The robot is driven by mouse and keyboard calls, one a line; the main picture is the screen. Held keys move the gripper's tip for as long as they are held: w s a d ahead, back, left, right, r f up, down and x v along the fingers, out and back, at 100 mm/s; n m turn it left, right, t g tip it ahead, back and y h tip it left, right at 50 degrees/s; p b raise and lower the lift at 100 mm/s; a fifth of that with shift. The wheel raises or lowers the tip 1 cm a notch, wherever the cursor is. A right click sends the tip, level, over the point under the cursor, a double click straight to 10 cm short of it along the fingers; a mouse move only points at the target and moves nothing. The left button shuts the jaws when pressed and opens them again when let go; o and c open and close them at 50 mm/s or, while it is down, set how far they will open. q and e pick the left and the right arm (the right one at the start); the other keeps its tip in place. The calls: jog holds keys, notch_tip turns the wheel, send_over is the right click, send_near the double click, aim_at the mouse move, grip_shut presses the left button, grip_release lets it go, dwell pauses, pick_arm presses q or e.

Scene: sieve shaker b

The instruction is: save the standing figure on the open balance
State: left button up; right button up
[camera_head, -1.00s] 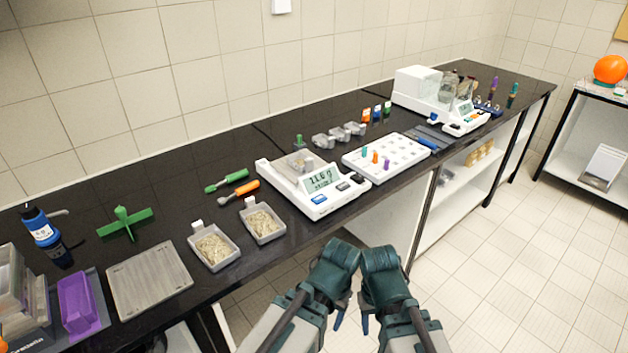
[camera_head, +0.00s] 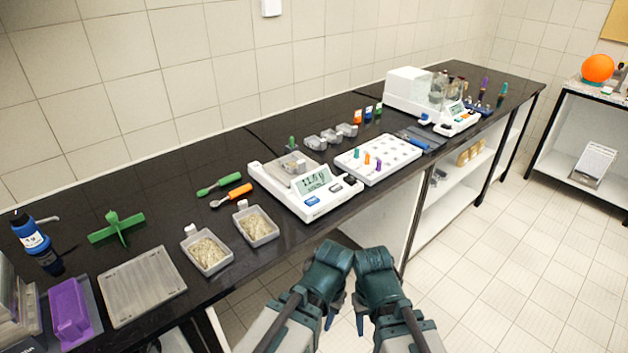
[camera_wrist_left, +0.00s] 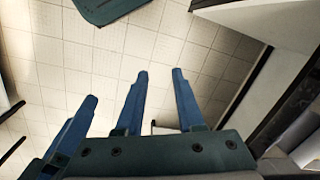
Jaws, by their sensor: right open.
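The open balance (camera_head: 283,197) is white and stands at the front edge of the black bench, with a small grey dish (camera_head: 294,163) on its pan. Its lit display (camera_head: 314,180) shows a figure of about 11 g; the last digit is too small to read surely. A blue key (camera_head: 312,201) and dark keys (camera_head: 335,188) sit below the display. My left gripper (camera_head: 332,318) and right gripper (camera_head: 360,322) hang side by side in front of the bench, apart from the balance. In the left wrist view, the left gripper's blue fingers (camera_wrist_left: 160,84) stand apart with nothing between them.
Two trays of pale fibres (camera_head: 207,253) and green and orange tools (camera_head: 232,195) lie left of the balance. A white rack (camera_head: 345,160) with coloured pegs stands to its right. A shielded balance (camera_head: 408,84) is farther along. The floor in front is clear.

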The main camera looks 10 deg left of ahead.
pick_arm(q)
grip_shut()
dwell(1.4)
